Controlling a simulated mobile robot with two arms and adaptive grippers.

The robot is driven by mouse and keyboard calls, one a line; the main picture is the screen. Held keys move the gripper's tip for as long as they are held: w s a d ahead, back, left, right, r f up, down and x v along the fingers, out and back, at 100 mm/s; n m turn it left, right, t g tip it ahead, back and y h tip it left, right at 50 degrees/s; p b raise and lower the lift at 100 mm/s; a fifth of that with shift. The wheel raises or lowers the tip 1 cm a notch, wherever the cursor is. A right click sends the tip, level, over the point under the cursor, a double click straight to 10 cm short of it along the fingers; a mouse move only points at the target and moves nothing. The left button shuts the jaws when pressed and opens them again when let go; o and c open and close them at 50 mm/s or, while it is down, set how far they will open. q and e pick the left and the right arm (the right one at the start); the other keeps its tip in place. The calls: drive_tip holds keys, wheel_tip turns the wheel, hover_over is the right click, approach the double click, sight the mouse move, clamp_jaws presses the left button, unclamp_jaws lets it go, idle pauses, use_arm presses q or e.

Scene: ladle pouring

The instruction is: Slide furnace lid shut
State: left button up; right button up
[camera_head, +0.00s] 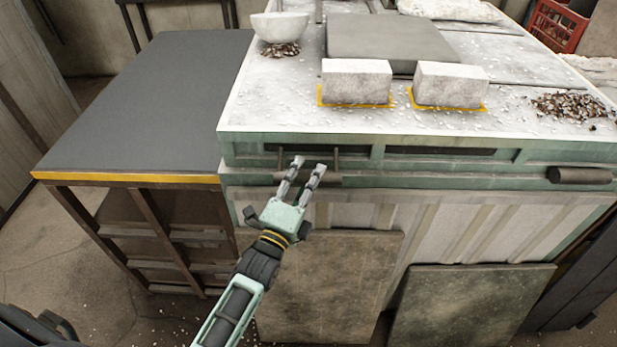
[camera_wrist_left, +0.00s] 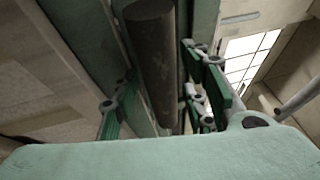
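The furnace (camera_head: 345,142) is a green-framed block with a pale, crumb-strewn top. A dark cylindrical handle (camera_head: 331,181) sits on its front edge at the left. My left gripper (camera_head: 308,165) is at this handle, fingers pointing at the furnace front. In the left wrist view the handle (camera_wrist_left: 155,60) lies between the spread fingers (camera_wrist_left: 160,105), with gaps visible on both sides. The gripper looks open. A second dark handle (camera_head: 580,175) is on the front edge at the right. Which part is the lid I cannot tell for certain. My right gripper is out of view.
Two pale bricks (camera_head: 357,82) (camera_head: 450,84) stand on yellow-marked spots on the top, before a grey slab (camera_head: 385,36). A white bowl (camera_head: 280,26) is at the back left. A dark table (camera_head: 150,100) adjoins on the left. Panels (camera_head: 330,290) lean against the front below.

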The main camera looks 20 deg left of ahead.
use_arm(q)
drive_tip(key=shift+s+d, duration=0.1)
drive_tip(key=shift+d, duration=0.05)
drive_tip(key=v, duration=1.1)
drive_tip(key=shift+s, duration=0.35)
drive_tip(key=shift+f, duration=0.15)
drive_tip(key=s+f+n+g+b, duration=0.1)
drive_tip(key=s+f+n+g, duration=0.2)
drive_tip(key=f, duration=0.8)
drive_tip(key=s+f+n+g, duration=0.3)
drive_tip(key=f, duration=0.8)
drive_tip(key=s+f+n+g+b, duration=0.1)
drive_tip(key=s+f+n+g, duration=0.15)
drive_tip(key=f, duration=0.85)
drive_tip(key=s+a+f+n+g, duration=0.1)
drive_tip(key=s+f+n+g, duration=0.2)
drive_tip(key=s+f, duration=0.4)
drive_tip(key=s+a+f+n+g+y, duration=0.1)
drive_tip(key=s+a+f+n+g, duration=0.1)
drive_tip(key=s+f, duration=0.6)
drive_tip(key=s+a+f+n+g+y+b, duration=0.1)
drive_tip(key=s+f+n+g, duration=0.3)
drive_tip(key=s, duration=1.1)
wheel_tip(320, 180, down, 3)
drive_tip(key=shift+s+a+f+g, duration=0.15)
drive_tip(key=shift+s+a+g, duration=0.25)
drive_tip(key=shift+g, duration=0.25)
